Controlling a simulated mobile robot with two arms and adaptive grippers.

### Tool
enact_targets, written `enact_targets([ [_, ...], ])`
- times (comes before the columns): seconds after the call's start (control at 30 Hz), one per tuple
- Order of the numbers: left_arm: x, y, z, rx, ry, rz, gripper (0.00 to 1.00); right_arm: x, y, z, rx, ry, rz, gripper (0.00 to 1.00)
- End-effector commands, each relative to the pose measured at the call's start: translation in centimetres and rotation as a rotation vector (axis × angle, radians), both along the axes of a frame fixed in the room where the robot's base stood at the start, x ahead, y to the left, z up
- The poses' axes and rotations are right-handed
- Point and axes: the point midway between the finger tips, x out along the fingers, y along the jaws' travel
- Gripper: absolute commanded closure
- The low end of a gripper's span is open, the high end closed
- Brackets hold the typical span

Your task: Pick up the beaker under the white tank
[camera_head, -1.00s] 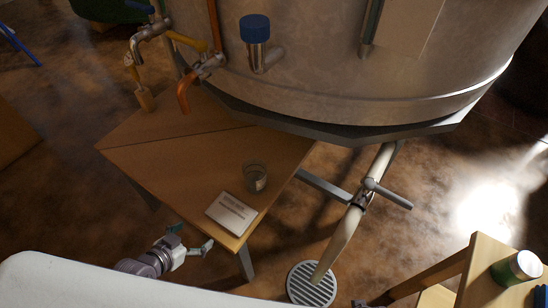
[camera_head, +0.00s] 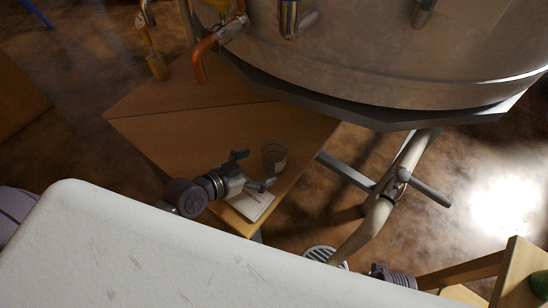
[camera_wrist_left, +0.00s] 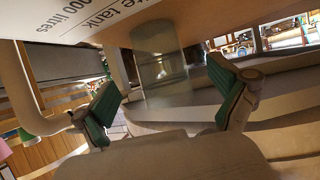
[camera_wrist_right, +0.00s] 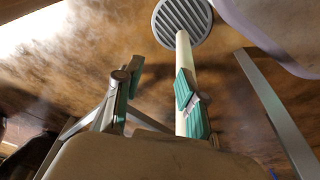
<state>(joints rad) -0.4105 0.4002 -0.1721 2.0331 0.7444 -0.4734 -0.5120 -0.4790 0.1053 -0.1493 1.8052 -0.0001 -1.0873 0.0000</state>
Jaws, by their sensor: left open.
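A clear glass beaker (camera_head: 275,154) stands upright on a wooden table below the rim of the big metal tank (camera_head: 390,65). My left gripper (camera_head: 256,170) is open just to the left of the beaker, over the white card (camera_head: 252,206). In the left wrist view the beaker (camera_wrist_left: 160,58) shows ahead between the two green-padded fingers (camera_wrist_left: 163,95), apparently not gripped. My right gripper (camera_wrist_right: 160,95) is open and empty above the floor, with a pale pipe behind it in the right wrist view.
The wooden table (camera_head: 190,125) is otherwise mostly clear. A copper tap (camera_head: 203,60) hangs at the tank's left. A pale drain pipe (camera_head: 375,220) with a handle runs down to a round floor grate (camera_head: 322,254). A wooden stand (camera_head: 520,270) is at lower right.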

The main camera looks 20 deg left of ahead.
Motion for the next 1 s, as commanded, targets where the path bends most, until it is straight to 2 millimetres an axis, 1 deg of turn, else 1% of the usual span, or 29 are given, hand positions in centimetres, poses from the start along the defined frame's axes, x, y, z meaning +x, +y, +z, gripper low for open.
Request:
enact_targets([
  [0.2,2.5,-1.6,-1.5,-0.004,-0.003,0.003,0.03,0.6,0.0,2.2,0.002,-0.017,-0.002,0.6],
  [0.3,3.3,-2.1,-2.0,-0.002,-0.002,0.003,0.03,0.7,0.0,3.0,0.001,-0.02,-0.003,0.6],
  [0.43,3.7,-2.3,-2.3,0.0,0.0,0.001,0.03,0.7,0.0,3.4,0.001,-0.019,-0.003,0.6],
  [0.6,3.6,-2.3,-2.2,0.0,0.0,0.001,0.03,0.7,0.0,3.4,0.001,-0.019,-0.003,0.6],
  [0.77,3.6,-2.3,-2.2,0.0,0.0,0.001,0.3,0.7,0.0,3.4,0.001,-0.019,-0.003,0.6],
  [0.9,3.6,-2.3,-2.2,0.0,0.0,0.001,0.53,0.7,0.0,3.3,0.001,-0.019,-0.003,0.6],
  [1.0,3.6,-2.3,-2.2,-0.001,-0.001,0.001,0.68,0.7,0.1,3.3,0.001,-0.018,-0.003,0.6],
])
